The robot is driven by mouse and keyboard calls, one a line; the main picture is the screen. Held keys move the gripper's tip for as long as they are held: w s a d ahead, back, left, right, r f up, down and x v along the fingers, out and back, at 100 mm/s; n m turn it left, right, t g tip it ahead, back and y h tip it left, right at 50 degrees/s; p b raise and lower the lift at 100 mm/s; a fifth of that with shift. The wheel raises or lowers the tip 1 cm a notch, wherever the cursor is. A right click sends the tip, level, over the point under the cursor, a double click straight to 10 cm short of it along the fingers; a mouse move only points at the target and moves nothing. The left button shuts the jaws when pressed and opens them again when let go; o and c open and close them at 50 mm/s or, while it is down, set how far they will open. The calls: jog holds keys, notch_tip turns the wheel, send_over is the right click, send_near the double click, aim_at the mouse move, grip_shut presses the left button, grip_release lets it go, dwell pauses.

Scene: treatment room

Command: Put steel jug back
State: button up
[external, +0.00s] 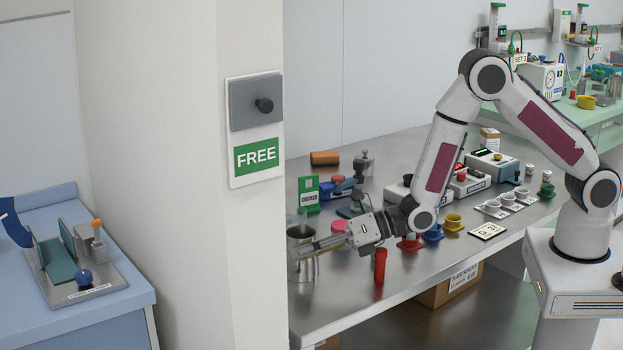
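The steel jug (303,271) stands at the left end of the steel bench, close beside the white pillar's edge in the external view. It looks upright, with its rim visible above my fingers and its lower body below them. My gripper (308,247) reaches left from the arm, with its fingers level across the jug's upper body. The fingers overlap the jug in the picture. I cannot tell whether they touch it, are spread around it or are closed on it.
A red cylinder (379,265) stands just below my wrist. Red, blue and yellow cups (453,222) stand to the right on the bench (350,304). A green stand (308,194) is behind the jug.

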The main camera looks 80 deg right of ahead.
jog(key=v, duration=1)
jog(key=shift+s, duration=0.35)
jog(key=shift+d+r, duration=0.15)
jog(key=shift+d, duration=0.05)
dwell(0.4)
jog(key=s+d+r+m+g+h, duration=0.2)
jog(key=s+d+r+m, duration=0.3)
jog(key=m, duration=0.3)
jog(key=s+d+r+m+g+h, duration=0.1)
jog(key=s+d+r+m+g, duration=0.15)
jog(key=s+r+m, duration=0.4)
jog(key=s+d+r+m+g, duration=0.1)
jog(key=s+r+m+g, duration=0.1)
jog(key=s+m, duration=0.6)
jog(key=s+d+r+m+g+h, duration=0.1)
jog(key=s+d+r+m+g, duration=0.1)
jog(key=s+m, duration=0.7)
jog(key=s+r, duration=0.1)
jog(key=s, duration=0.5)
jog(key=shift+s, duration=0.3)
